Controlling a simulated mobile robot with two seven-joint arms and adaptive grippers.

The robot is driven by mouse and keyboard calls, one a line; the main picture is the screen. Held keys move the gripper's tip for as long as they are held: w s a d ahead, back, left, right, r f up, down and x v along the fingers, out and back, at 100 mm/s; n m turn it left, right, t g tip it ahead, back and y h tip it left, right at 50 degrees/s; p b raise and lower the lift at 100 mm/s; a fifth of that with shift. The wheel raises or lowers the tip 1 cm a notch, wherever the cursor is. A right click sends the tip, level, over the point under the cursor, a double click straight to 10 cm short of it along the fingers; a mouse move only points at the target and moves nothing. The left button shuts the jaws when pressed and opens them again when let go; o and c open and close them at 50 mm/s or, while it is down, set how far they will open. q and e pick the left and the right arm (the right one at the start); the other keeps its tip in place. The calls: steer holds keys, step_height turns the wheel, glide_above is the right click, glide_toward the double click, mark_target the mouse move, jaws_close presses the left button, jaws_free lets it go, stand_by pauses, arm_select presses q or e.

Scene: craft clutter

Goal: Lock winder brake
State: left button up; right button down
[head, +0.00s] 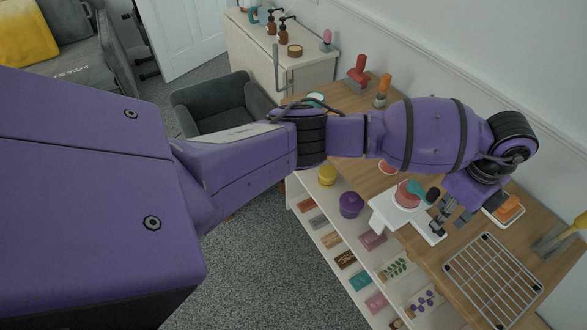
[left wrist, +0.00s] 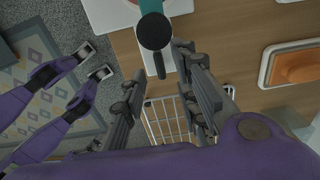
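The winder has a white base (head: 387,208) at the table's front edge. A red round part (head: 408,194) sits on it, with a teal handle (head: 416,188) ending in a black knob (head: 432,195). My left gripper (head: 440,222) is over the winder's right end, its fingers apart and nothing visibly held. In the left wrist view the left gripper (left wrist: 160,66) is open around a short dark lever (left wrist: 158,65) on the white base (left wrist: 171,70); contact cannot be told. The black knob (left wrist: 153,31) is just beyond the fingertips. My right gripper is not in view.
A wire rack (head: 492,280) lies right of the winder. A tray with an orange block (head: 508,209) sits behind. Red (head: 358,72) and orange-handled (head: 383,88) tools stand at the far end. Shelves with several coloured blocks (head: 345,259) run below the table's front.

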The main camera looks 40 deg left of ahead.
arm_select(q)
steer(key=shift+s+f, duration=0.1)
steer(key=shift+f, duration=1.85)
steer(key=shift+r, duration=0.1)
jaws_close()
